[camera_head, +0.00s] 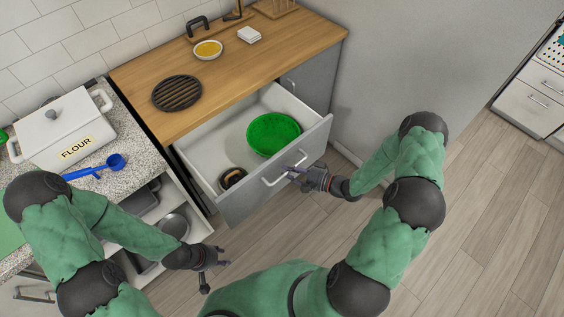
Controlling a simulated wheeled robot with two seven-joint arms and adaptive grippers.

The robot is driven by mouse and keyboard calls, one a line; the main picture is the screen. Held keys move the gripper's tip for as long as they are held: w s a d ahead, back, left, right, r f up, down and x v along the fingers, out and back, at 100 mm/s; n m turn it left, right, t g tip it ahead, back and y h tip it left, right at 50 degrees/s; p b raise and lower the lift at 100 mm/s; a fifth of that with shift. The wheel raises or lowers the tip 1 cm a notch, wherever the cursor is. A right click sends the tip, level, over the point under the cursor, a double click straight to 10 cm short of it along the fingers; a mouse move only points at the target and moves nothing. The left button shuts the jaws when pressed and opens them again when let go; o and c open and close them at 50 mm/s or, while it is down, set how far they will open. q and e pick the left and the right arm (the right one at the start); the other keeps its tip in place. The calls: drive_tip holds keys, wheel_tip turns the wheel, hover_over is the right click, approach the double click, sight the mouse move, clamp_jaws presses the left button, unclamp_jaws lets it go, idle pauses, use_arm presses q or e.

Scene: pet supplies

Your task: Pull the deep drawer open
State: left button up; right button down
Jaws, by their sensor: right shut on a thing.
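The deep drawer (233,209) stands pulled out from the grey cabinet under the wooden counter, its inside visible from above. Its bar handle (272,183) is on the grey front panel. My right gripper (298,174) is at the right end of this handle, shut on it; the fingertips are small in the picture.
The wooden counter (220,80) holds a black grill trivet, a yellow-filled bowl and white blocks. At left, a speckled counter (137,148) carries a flour bin (65,132) and blue scoop (95,168). Open shelves with pans lie below. Floor (480,220) at right is clear.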

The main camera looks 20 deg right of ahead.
drive_tip(key=shift+s+d, duration=0.1)
drive_tip(key=shift+s, duration=0.4)
drive_tip(key=c, duration=1.1)
unclamp_jaws()
drive_tip(key=shift+d, duration=0.1)
drive_tip(key=v, duration=1.1)
drive_tip(key=shift+s+d+r, duration=0.15)
drive_tip(key=shift+s+d, duration=0.1)
drive_tip(key=shift+s, duration=0.05)
